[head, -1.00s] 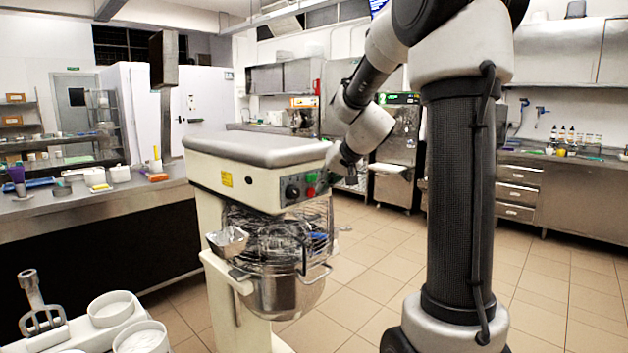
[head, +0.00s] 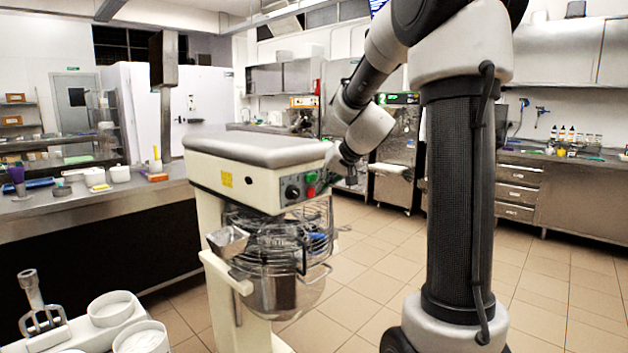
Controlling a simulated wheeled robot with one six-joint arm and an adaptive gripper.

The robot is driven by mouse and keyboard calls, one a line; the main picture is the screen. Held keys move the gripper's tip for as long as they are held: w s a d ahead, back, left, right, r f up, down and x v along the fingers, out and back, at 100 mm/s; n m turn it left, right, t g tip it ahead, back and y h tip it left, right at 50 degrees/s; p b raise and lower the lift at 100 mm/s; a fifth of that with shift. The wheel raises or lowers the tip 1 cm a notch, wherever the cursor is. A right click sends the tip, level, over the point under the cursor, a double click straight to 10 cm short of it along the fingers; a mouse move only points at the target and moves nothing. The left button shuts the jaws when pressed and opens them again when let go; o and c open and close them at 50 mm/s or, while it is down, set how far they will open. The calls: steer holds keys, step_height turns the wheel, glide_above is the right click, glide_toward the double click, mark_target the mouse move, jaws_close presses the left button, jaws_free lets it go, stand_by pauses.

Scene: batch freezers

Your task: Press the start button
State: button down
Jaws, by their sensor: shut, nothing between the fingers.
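A cream planetary mixer (head: 232,178) with a grey top stands in the middle of the head view. Its front panel carries a green button (head: 311,177), a red button (head: 311,191) just below it, and a black knob (head: 292,192) to the left. My gripper (head: 326,178) is shut and empty, pointing at the panel close to the right of the green button. The fingertips are small and dark here, and I cannot tell whether they touch the button.
A wire guard (head: 318,222) with a metal chute (head: 228,240) surrounds the top of the steel bowl (head: 275,296) below the panel. A steel counter (head: 120,200) is at left; white tubs (head: 114,308) stand front left. Tiled floor (head: 355,265) is open behind the mixer.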

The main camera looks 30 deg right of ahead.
steer(key=shift+w+a, duration=0.1)
steer(key=shift+w, duration=0.25)
